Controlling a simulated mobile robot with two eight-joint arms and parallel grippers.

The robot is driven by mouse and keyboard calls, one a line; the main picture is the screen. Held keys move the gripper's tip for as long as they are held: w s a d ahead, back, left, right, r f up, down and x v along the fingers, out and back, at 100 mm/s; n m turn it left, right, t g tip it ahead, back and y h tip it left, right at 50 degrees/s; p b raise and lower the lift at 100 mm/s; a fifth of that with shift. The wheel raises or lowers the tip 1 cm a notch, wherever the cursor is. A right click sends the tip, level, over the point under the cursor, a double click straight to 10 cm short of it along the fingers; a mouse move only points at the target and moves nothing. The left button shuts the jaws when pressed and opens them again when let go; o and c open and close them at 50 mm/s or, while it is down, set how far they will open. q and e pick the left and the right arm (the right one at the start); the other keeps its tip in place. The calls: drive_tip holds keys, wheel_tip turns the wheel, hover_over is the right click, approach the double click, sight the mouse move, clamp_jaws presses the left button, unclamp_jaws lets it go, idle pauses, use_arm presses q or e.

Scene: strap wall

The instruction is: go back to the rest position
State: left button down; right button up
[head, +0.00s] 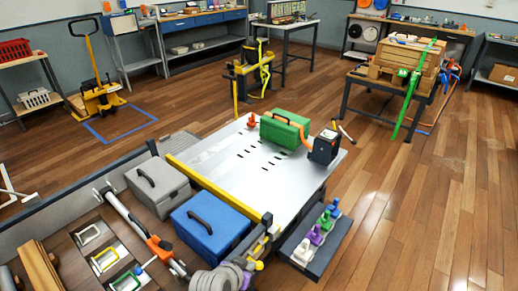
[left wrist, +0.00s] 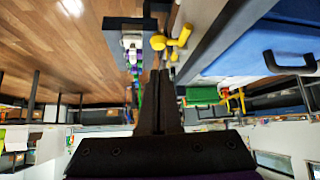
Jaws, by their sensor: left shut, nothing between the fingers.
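My left gripper (head: 250,272) is at the bottom of the head view, beside the near corner of the grey platform and close to a yellow knob (head: 259,266). It is small and partly hidden there by grey rounded parts. In the left wrist view, its two dark fingers (left wrist: 160,74) are together with nothing between them. The yellow knob (left wrist: 158,42) shows just beyond the fingertips; I cannot tell whether they touch. My right gripper is in neither view.
The grey platform (head: 215,158) has a yellow rail (head: 215,190), a green case (head: 285,130) and a black box (head: 325,147). A blue case (head: 210,225) and a grey case (head: 157,186) stand left of it. A tray (head: 303,248) of coloured buckles lies right.

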use_arm(q)
drive_tip(key=s+a+r+n+g+y, duration=0.1)
drive_tip(key=s+a+n+g+y, duration=0.15)
drive_tip(key=s+a, duration=0.55)
drive_tip(key=s+a+r+n+g+y, duration=0.1)
drive_tip(key=s+a+r+n, duration=0.3)
drive_tip(key=s, duration=0.7)
drive_tip(key=w+r+m+t+p, duration=0.1)
drive_tip(key=w+r+p, duration=0.2)
drive_tip(key=r+p, duration=0.9)
drive_tip(key=shift+a+p, duration=0.45)
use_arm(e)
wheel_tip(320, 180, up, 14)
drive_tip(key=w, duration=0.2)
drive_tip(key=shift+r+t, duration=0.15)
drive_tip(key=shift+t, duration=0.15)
use_arm(q)
drive_tip(key=shift+m, duration=0.25)
drive_tip(key=shift+s, duration=0.1)
